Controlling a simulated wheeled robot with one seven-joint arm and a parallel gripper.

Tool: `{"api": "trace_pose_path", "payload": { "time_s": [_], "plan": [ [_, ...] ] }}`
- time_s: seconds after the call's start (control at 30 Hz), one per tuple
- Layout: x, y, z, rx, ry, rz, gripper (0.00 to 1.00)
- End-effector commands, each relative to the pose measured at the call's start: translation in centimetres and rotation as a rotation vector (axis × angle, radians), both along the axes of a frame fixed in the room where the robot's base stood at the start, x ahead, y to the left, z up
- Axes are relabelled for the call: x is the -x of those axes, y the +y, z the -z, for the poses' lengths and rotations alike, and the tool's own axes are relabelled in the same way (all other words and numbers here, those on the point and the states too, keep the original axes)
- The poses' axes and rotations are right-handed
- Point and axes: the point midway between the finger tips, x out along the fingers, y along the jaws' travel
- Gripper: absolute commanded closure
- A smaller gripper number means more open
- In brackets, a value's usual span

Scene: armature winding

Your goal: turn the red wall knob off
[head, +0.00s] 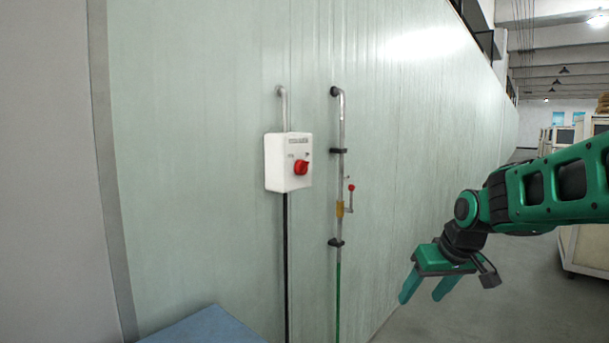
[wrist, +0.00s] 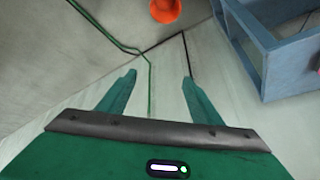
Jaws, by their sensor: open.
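The red knob (head: 300,168) sits on the front of a white switch box (head: 275,165) on the pale green wall. Its marks are too small to read. My gripper (head: 428,296) hangs to the right of the box and lower than it, pointing down, apart from the wall. In the wrist view my gripper (wrist: 158,88) has its two green fingers spread with nothing between them. The knob and the box do not show in the wrist view.
A grey pipe (head: 341,120) with a small red-tipped valve lever (head: 350,198) runs down the wall right of the box. A blue table (head: 212,328) stands below left. The wrist view shows a blue frame (wrist: 270,62) and an orange object (wrist: 165,8).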

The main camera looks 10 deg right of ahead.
Motion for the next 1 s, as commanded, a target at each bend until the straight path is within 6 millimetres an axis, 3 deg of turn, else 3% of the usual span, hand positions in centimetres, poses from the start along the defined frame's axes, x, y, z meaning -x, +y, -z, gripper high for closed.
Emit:
{"api": "trace_pose_path", "payload": {
  "time_s": [0.03, 0.2, 0.3, 0.4, 0.53, 0.67, 1.0],
  "plan": [
    [-4.3, 0.6, -1.3, 0.001, -0.080, -0.072, 0.41],
    [-16.8, 4.6, -7.2, -0.033, -0.396, -0.311, 0.41],
    [-22.3, 7.1, -11.1, -0.076, -0.587, -0.424, 0.41],
    [-26.1, 8.9, -15.0, -0.128, -0.764, -0.506, 0.41],
    [-28.6, 10.2, -19.2, -0.190, -0.945, -0.566, 0.41],
    [-29.6, 10.6, -21.7, -0.229, -1.049, -0.592, 0.41],
    [-32.3, 12.8, -22.5, -0.246, -1.087, -0.604, 0.41]
  ]
}}
